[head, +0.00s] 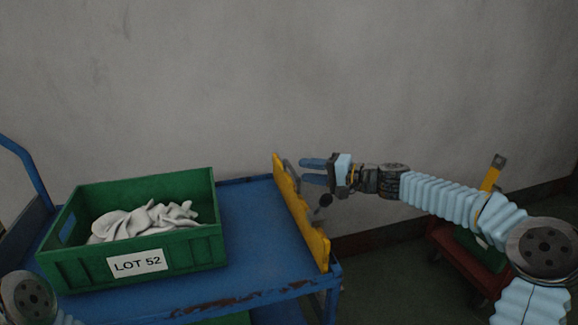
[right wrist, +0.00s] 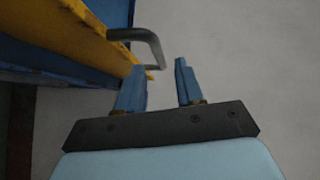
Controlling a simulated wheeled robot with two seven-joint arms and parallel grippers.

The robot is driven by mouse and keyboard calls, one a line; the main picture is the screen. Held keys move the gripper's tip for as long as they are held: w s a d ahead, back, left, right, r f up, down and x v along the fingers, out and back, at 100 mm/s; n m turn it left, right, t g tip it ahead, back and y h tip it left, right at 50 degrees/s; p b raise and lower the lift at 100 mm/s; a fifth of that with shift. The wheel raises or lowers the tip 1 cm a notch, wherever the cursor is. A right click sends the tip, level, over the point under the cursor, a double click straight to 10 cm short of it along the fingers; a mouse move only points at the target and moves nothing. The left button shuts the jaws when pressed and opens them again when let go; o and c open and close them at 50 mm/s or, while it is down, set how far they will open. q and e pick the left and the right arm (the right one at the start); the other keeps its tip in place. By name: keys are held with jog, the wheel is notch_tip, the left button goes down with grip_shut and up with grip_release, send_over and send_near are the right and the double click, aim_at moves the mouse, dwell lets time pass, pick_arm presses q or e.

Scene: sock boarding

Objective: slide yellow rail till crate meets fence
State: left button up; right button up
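The yellow rail (head: 301,217) stands along the right side of the blue cart top (head: 247,215). It carries a grey bent handle, which shows in the right wrist view (right wrist: 143,40). The green crate (head: 188,247), labelled LOT 52, sits on the cart's left part with a wide gap between it and the rail. My right gripper (head: 306,171) is open just right of the rail's far end. In the right wrist view its two blue fingers (right wrist: 157,80) are apart, with the handle just beyond their tips and nothing between them. My left gripper is out of view. I cannot identify a separate fence.
White socks (head: 148,220) lie in the crate. A blue push handle (head: 22,160) rises at the cart's left. A red cart (head: 462,262) with a green crate stands on the floor at right. A grey wall (head: 250,90) closes off the back.

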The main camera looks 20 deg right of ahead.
aim_at(291, 166)
jog(key=p+x, duration=0.1)
jog(key=x, duration=0.5)
grip_shut()
jog(key=shift+f, duration=0.1)
dwell(1.2)
